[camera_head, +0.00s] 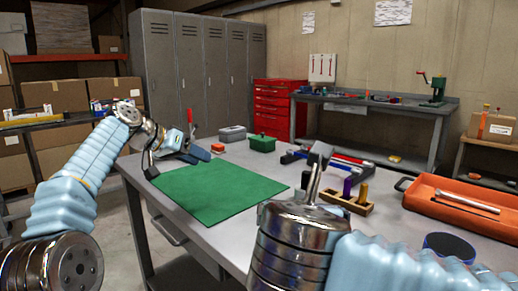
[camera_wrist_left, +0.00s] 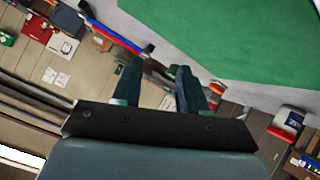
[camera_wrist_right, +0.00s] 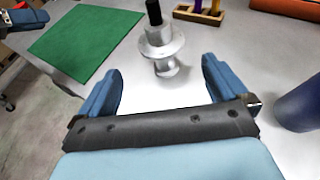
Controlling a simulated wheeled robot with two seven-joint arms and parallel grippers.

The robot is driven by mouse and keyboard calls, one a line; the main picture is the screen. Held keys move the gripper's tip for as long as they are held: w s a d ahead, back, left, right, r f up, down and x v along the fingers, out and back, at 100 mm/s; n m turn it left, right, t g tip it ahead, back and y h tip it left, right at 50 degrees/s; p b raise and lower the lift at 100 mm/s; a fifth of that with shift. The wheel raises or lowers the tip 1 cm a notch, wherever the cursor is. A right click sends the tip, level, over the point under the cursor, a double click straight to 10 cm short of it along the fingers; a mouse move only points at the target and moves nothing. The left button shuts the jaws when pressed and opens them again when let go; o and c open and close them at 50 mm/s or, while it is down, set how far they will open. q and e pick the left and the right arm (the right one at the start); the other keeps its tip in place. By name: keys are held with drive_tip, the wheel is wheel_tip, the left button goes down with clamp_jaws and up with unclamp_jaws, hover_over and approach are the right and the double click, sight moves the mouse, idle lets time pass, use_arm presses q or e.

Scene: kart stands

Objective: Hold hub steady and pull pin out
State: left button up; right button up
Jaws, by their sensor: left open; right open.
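The hub (camera_wrist_right: 165,55), a grey metal spool with flanges, stands upright on the grey table in the right wrist view. A black pin (camera_wrist_right: 153,12) sticks up from its top. My right gripper (camera_wrist_right: 160,84) is open and empty, with the hub just beyond and between its fingertips, apart from them. In the head view my right arm hides this gripper and most or all of the hub. My left gripper (camera_head: 200,153) is open over the table's far left part, near the green mat, well away from the hub. Its spread fingers show in the left wrist view (camera_wrist_left: 157,76).
The green mat (camera_head: 215,190) lies on the table's left. A wooden holder (camera_head: 345,202) with colored pegs, an orange tray (camera_head: 450,205) with a metal rod and a dark blue round object (camera_head: 450,246) stand right. A green box (camera_head: 262,143) is at the back.

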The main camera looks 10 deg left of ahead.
sight(306, 188)
use_arm(q)
drive_tip(key=s+d+r+m+g+h, duration=0.1)
drive_tip(key=s+d+r+m+g, duration=0.2)
drive_tip(key=s+d+m, duration=0.3)
drive_tip(key=s+d+r+m+g+h, duration=0.2)
drive_tip(key=s+d+r+m+g, duration=0.2)
drive_tip(key=d, duration=0.9)
drive_tip(key=s+m, duration=0.2)
drive_tip(key=m, duration=0.1)
drive_tip(key=shift+s, duration=0.4)
use_arm(e)
drive_tip(key=x, duration=1.3)
drive_tip(key=shift+w+d+f, duration=0.1)
drive_tip(key=shift+w+f, duration=0.05)
drive_tip(key=shift+w, duration=0.2)
use_arm(q)
drive_tip(key=shift+r, duration=0.1)
use_arm(e)
drive_tip(key=shift+c, duration=0.5)
drive_tip(key=c, duration=0.9)
